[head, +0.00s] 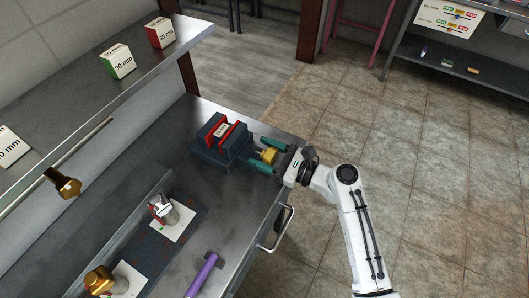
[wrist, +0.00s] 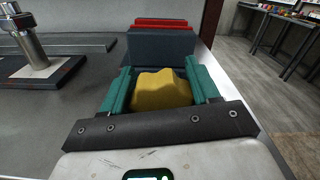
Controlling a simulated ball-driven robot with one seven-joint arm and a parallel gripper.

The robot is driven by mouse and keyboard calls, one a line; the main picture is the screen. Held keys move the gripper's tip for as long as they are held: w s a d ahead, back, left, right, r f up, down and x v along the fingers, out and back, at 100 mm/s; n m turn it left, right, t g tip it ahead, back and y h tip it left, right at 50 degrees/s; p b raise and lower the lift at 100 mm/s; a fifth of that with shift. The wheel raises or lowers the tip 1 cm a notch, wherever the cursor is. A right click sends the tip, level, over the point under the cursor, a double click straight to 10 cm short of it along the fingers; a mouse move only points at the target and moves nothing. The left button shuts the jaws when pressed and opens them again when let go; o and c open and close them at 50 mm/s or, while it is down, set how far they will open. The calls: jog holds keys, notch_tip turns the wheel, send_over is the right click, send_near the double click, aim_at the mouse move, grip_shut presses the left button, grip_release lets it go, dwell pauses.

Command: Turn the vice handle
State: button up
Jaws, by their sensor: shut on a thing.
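The vice (head: 208,150) is a dark blue-grey block with red jaws, near the far right corner of the metal bench. A small white-labelled block (head: 221,130) sits between its jaws. The yellow lobed vice handle (head: 269,156) is on the vice's right side. It also shows large in the wrist view (wrist: 162,90), with the vice body (wrist: 162,45) behind it. My gripper (head: 264,154) has teal fingers, one on each side of the handle, and is shut on it. The handle's far side is hidden in the wrist view.
A purple-handled tool (head: 204,272) lies at the bench front. A metal fitting (head: 164,209) stands on a white card on a dark mat. A drawer handle (head: 277,229) sticks out below the bench edge. Labelled boxes (head: 118,62) stand on the upper shelf. The floor at right is clear.

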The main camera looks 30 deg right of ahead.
jog(key=n, duration=0.1)
jog(key=n+b, duration=0.1)
jog(key=n, duration=0.1)
jog(key=shift+s+a+f, duration=0.1)
jog(key=shift+f, duration=0.1)
jog(key=shift+r+n+b, duration=0.1)
jog(key=shift+n+b, duration=0.35)
jog(key=shift+n, duration=0.25)
